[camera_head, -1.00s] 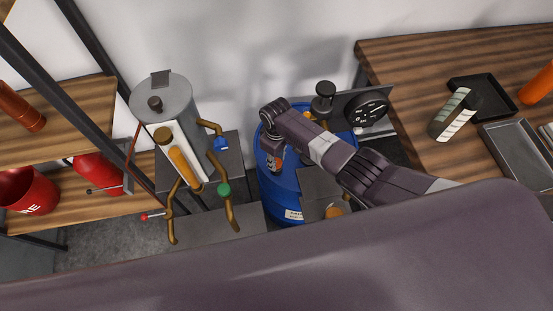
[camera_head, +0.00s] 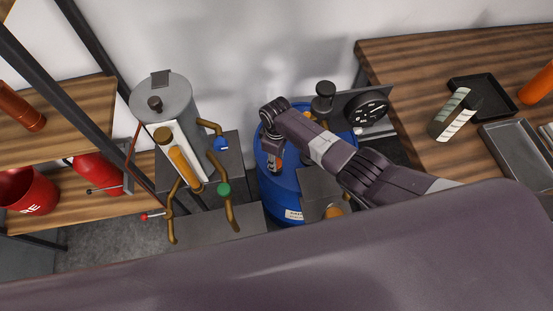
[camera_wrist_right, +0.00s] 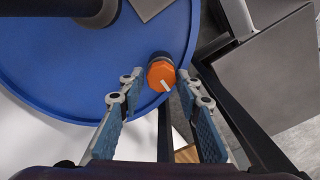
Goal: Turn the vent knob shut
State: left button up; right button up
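The vent knob (camera_wrist_right: 161,74) is an orange faceted cap with a white mark, on a dark stem at the edge of the blue drum (camera_wrist_right: 70,60). My right gripper (camera_wrist_right: 160,78) is open, with one fingertip on each side of the knob. Narrow gaps seem to show between the fingertips and the knob; contact is hard to tell. In the head view the blue drum (camera_head: 270,185) stands upright, and my right gripper (camera_head: 275,160) points down over its left part. The knob is mostly hidden there. My left gripper is not in view.
A grey boiler (camera_head: 165,98) with brass pipes and blue, green and red handles stands left of the drum. A black gauge (camera_head: 367,109) is behind right. A wooden table (camera_head: 410,75) is at right, and shelves with red buckets (camera_head: 28,192) at left.

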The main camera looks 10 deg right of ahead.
jog(key=shift+o, duration=1.1)
notch_tip(320, 180, up, 12)
dwell(0.4)
